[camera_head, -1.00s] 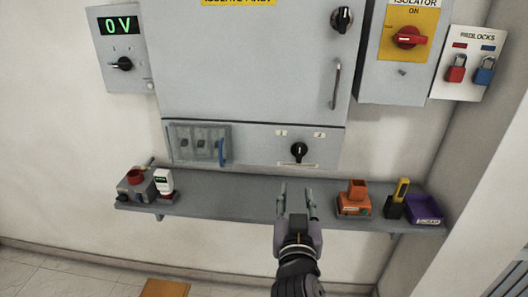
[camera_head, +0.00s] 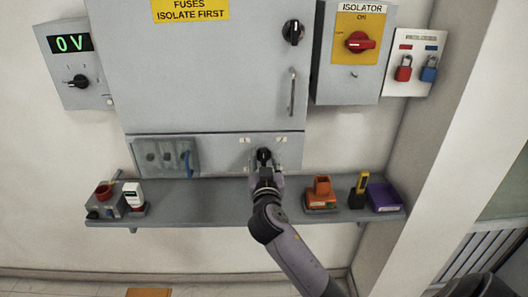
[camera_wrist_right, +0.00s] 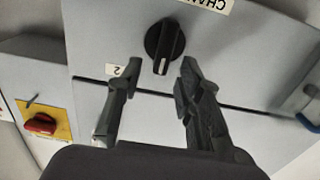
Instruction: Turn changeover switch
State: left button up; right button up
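The changeover switch is a black rotary knob with a white pointer line, on the grey lower panel of the cabinet. In the head view the knob (camera_head: 264,154) is partly covered by my right gripper (camera_head: 264,166), which reaches up to it from below. In the right wrist view the whole knob (camera_wrist_right: 165,46) shows, with a small "2" label (camera_wrist_right: 115,70) beside it. My right gripper (camera_wrist_right: 158,66) is open there, its two fingers apart with the knob's lower end near the gap between the tips. I see no contact.
A grey shelf (camera_head: 220,207) runs below the panel, holding an orange device (camera_head: 320,194), a purple tray (camera_head: 384,197) and other small items. A cabinet door handle (camera_head: 291,92) is above. The isolator's red knob (camera_head: 360,42) and the padlock board (camera_head: 414,60) are at upper right.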

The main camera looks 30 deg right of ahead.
jog(key=shift+w+d, duration=0.3)
jog(key=shift+w, duration=0.3)
jog(key=shift+c, duration=0.4)
grip_shut()
